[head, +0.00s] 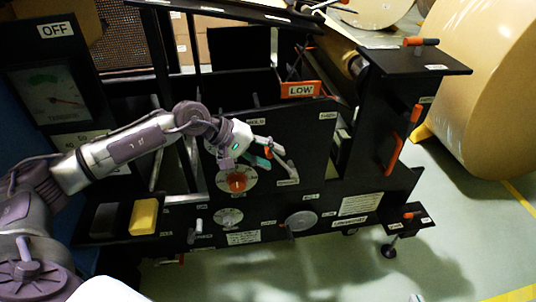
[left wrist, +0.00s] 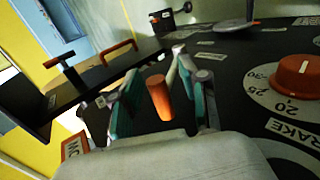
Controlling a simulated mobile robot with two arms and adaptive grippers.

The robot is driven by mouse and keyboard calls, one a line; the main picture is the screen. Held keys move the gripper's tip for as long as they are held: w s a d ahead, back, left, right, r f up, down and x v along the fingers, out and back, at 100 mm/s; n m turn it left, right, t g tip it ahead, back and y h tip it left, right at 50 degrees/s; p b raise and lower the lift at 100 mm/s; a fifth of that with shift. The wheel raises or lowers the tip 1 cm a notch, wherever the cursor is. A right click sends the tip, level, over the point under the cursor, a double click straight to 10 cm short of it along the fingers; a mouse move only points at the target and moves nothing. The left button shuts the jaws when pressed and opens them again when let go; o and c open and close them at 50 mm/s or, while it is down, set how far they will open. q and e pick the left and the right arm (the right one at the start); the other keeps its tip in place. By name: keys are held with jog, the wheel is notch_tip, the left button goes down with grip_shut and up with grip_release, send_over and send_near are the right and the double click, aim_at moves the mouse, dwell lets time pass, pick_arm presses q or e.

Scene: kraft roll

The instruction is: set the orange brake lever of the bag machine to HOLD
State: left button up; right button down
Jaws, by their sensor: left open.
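The brake lever's orange grip (left wrist: 160,97) stands between the spread fingers of my left gripper (left wrist: 163,80) in the left wrist view, with gaps on its sides. In the head view my left gripper (head: 268,153) is open at the black front panel (head: 307,130) of the bag machine and mostly hides the grip. A label that appears to read HOLD (head: 255,121) is above the gripper. A round dial with an orange knob (head: 237,182) sits below; in the left wrist view the knob (left wrist: 295,72) is beside a BRAKE label (left wrist: 290,131).
An orange handle (head: 395,153) is on the machine's right side. A yellow block (head: 144,217) lies on a shelf at lower left. A large kraft roll (head: 490,90) stands at right. Floor in front is clear.

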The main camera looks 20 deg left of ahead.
pick_arm(q)
jog(key=shift+r, duration=0.1)
jog(key=v, duration=1.2)
